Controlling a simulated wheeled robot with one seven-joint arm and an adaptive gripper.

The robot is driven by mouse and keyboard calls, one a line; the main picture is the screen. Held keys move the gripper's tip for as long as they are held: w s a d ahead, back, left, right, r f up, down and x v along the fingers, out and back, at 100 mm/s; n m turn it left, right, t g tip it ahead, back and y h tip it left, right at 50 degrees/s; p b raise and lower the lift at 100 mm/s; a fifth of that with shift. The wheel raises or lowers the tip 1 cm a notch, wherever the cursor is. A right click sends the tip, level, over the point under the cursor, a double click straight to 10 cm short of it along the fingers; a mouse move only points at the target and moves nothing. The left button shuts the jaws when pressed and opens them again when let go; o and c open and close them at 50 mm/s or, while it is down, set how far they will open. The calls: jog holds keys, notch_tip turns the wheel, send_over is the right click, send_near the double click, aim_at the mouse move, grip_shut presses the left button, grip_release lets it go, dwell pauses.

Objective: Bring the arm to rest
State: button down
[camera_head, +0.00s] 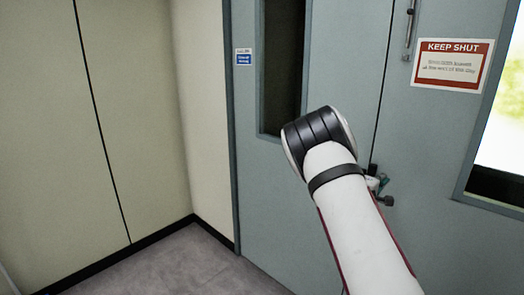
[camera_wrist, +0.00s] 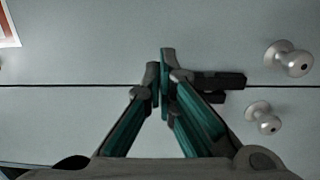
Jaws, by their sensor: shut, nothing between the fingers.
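My white arm with a black joint (camera_head: 320,140) reaches up in front of a pair of grey-blue doors (camera_head: 345,35). In the head view it hides most of my gripper; only a small teal and grey part shows beside the arm. In the wrist view my gripper (camera_wrist: 161,72) has teal fingers with dark tips drawn together, and nothing is between them. The tips are over the door surface near the seam. I cannot tell how far they are from it.
Two round metal knobs (camera_wrist: 290,58) and a dark fitting (camera_wrist: 225,82) are close to the fingers, along the door seam. A "KEEP SHUT" sign (camera_head: 452,64) is on the right door. Pale wall panels (camera_head: 60,130) stand left; the grey floor (camera_head: 175,262) below is clear.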

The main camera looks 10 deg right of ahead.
jog(key=s+a+r+m+g+y, duration=0.15)
jog(key=s+r+m+g, duration=0.3)
jog(key=s, duration=0.45)
jog(key=s+a+r+m+g+y, duration=0.1)
jog(key=s+a+r+m+g, duration=0.25)
jog(key=s+r, duration=0.4)
jog(key=s+a+r+n+t+y, duration=0.1)
jog(key=s+a+t+y, duration=0.1)
jog(key=s+a+y, duration=0.4)
jog(key=s+a+r+t+y, duration=0.1)
jog(key=s+a+y, duration=0.6)
jog(key=s+a, duration=1)
jog(key=a+t, duration=0.1)
jog(key=a, duration=0.7)
jog(key=shift+s+n, duration=0.25)
jog(key=shift+n, duration=0.15)
